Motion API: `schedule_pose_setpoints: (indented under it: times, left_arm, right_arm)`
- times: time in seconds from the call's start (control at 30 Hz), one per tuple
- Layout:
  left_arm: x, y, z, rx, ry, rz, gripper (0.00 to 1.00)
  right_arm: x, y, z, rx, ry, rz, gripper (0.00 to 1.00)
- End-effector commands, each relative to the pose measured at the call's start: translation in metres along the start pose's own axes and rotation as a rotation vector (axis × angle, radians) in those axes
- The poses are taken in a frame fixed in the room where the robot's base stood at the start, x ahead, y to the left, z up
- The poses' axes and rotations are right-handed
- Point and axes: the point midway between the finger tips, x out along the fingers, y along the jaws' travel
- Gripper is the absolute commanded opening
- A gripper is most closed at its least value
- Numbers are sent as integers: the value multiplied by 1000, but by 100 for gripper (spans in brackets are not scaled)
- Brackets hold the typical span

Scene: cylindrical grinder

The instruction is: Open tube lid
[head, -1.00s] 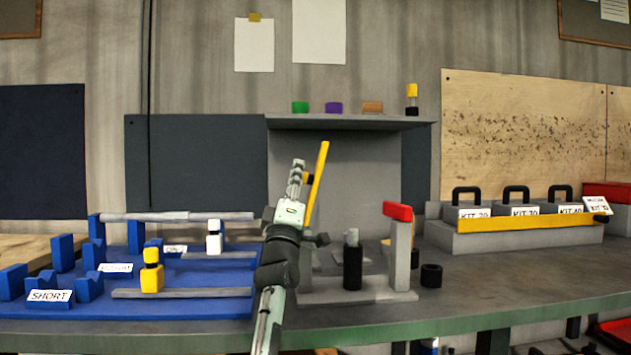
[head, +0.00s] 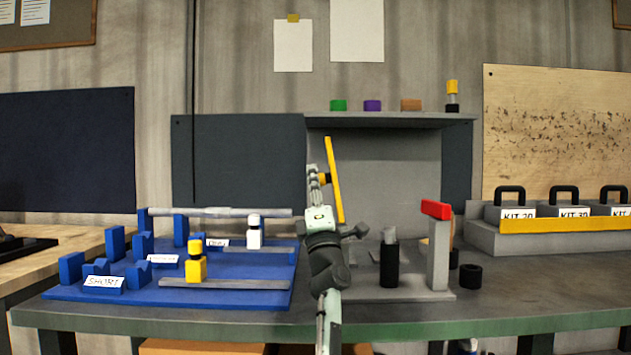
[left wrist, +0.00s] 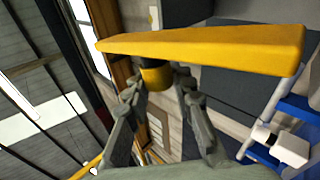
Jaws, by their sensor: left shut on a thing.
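My left gripper (head: 318,179) is raised in front of the grey booth at the middle of the bench. It is shut on a yellow knob (left wrist: 156,77) on a short black stem. The stem joins a long flat yellow bar (head: 335,180), which stands nearly upright in the head view and spans the top of the left wrist view (left wrist: 205,48). I cannot tell whether the bar is attached to anything else. No part is clearly recognisable as a tube with a lid. My right gripper is not in view.
A blue fixture board (head: 255,298) with V-blocks and small figures lies left. A black cylinder (head: 389,265) and a red-topped grey post (head: 438,250) stand right of my arm. Handled kit boxes (head: 515,212) stand further right. Small coloured caps (head: 372,105) sit on the shelf.

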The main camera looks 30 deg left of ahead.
Motion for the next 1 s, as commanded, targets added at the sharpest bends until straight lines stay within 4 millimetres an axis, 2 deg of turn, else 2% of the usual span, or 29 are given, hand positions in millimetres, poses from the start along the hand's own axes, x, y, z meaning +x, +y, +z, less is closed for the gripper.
schedule_pose_setpoints:
  times: [0.2,0.23,0.4,0.77,0.87,1.0]
  left_arm:
    - [0,-1,0,0,0,-1,0]
    - [0,-1,0,0,0,-1,24]
    - [0,0,0,0,-1,-1,45]
    - [-4,0,0,1,-1,-1,46]
    - [-15,-1,0,1,-2,-3,46]
    - [-43,-2,0,2,-3,-4,46]
  right_arm:
    - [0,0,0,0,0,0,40]
    - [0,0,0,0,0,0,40]
    - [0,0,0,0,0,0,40]
    - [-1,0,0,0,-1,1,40]
    - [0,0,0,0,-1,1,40]
    - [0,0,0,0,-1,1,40]
